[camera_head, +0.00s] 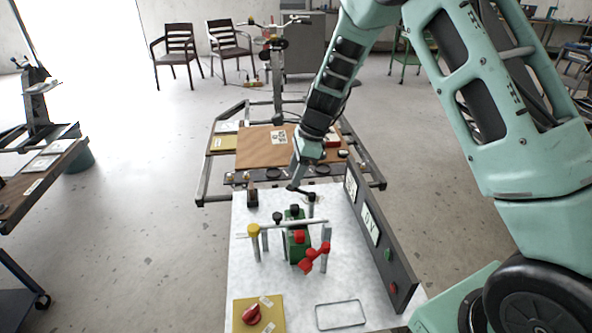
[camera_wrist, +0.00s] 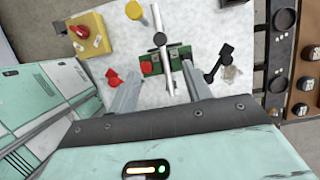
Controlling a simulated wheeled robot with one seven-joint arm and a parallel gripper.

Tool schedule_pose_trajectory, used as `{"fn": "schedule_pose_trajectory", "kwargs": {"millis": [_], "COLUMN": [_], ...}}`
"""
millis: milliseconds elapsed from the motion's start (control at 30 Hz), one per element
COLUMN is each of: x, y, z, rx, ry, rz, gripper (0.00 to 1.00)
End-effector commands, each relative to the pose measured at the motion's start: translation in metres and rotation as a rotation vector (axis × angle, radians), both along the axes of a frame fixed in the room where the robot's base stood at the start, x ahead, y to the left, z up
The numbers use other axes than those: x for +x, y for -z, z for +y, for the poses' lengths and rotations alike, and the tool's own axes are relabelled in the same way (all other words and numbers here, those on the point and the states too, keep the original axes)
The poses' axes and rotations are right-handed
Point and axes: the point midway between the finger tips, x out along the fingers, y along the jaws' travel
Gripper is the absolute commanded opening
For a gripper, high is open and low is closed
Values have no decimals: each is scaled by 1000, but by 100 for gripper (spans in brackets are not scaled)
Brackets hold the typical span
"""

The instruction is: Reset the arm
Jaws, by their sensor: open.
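My gripper (camera_head: 298,182) hangs over the far part of the white workbench (camera_head: 245,280), with my arm reaching in from the right. In the wrist view the two fingers (camera_wrist: 160,90) are spread apart with nothing held between them. Beyond them is the spring suspension setup: a green block (camera_head: 298,244) with red and black knobs, and a silver rod (camera_wrist: 161,45) across it. A red clamp-like part (camera_head: 315,257) stands at the right of the green block. A yellow-topped post (camera_head: 254,240) stands at its left.
A yellow box (camera_head: 272,309) with a red knob sits at the near left of the bench. A dark panel (camera_head: 378,240) with meters and buttons runs along the right edge. A wooden-topped cart (camera_head: 262,146) stands behind.

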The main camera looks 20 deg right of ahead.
Motion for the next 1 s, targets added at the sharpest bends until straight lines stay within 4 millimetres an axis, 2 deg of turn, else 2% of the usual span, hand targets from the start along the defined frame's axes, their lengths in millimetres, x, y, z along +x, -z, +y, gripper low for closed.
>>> {"fn": "schedule_pose_trajectory", "kwargs": {"millis": [367,467,533,567,667,767,800,900,1000], "x": [0,-10,-27,-37,-85,-145,-172,-234,-285], "y": [0,-9,-23,-30,-58,-84,-93,-108,-116], "z": [0,14,34,45,84,118,127,140,139], "rx": [0,1,-1,-2,-14,-36,-49,-88,-135], "ry": [0,-80,-210,-286,-617,-1014,-1180,-1587,-1946], "rz": [0,-14,-40,-55,-121,-203,-237,-316,-375], "gripper": [49,49,49,49,49,49,49,49,49]}}
